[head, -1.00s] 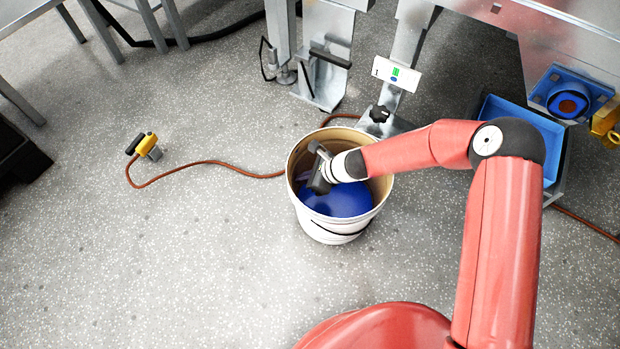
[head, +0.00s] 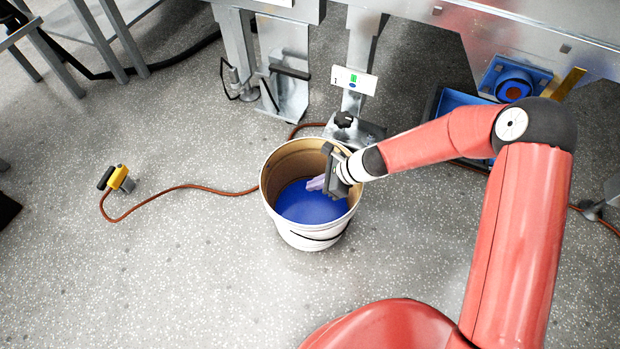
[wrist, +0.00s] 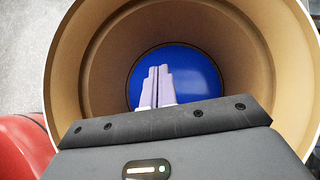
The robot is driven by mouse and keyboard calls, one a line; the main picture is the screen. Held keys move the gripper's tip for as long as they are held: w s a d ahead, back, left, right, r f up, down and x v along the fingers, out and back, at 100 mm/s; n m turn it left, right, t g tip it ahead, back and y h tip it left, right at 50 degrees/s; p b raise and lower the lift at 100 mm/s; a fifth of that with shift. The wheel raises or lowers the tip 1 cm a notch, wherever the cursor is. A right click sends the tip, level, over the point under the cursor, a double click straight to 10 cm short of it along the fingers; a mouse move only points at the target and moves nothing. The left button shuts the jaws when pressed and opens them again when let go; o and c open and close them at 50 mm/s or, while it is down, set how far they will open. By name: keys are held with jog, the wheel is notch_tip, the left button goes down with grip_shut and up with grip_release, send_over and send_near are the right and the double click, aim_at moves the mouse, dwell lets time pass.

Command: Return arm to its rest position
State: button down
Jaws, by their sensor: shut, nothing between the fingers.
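My gripper (head: 316,184) is at the mouth of a white bucket (head: 312,236), with its fingers pointing into it. In the wrist view the two pale fingers (wrist: 157,84) are together with nothing between them. The bucket's tan inner wall (wrist: 105,75) surrounds the fingers in that view, and a round blue surface (wrist: 200,75) shows at its bottom. The same blue surface (head: 308,205) shows in the head view. My red arm reaches in from the right, bent at the elbow. I cannot tell whether the gripper touches the bucket rim.
A steel machine frame (head: 365,45) with a labelled plate (head: 354,80) stands behind the bucket. A blue tray (head: 460,103) is beneath it at right. An orange hose (head: 190,187) runs left to a yellow-and-black fitting (head: 118,179).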

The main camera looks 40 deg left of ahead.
jog(key=shift+w+d+r, duration=0.1)
jog(key=shift+r, duration=0.05)
jog(key=w+d+r+n+t+h+p, duration=0.2)
jog(key=w+d+r+n+t, duration=0.15)
jog(key=d+r, duration=0.95)
jog(key=w+d+r+n+t+h+p, duration=0.1)
jog(key=w+d+r+n+t+p, duration=0.3)
jog(key=d+r, duration=0.8)
jog(key=s+d+r+n+t+h+p, duration=0.1)
jog(key=s+d+r+n+h, duration=0.1)
jog(key=s+d+r, duration=0.3)
jog(key=s+d+r+n+t+h+p, duration=0.2)
jog(key=s+d+r, duration=0.4)
jog(key=d+r, duration=0.7)
jog(key=d, duration=0.3)
jog(key=shift+s+d+r+h, duration=0.2)
jog(key=shift+d+h, duration=0.1)
jog(key=shift+a, duration=0.15)
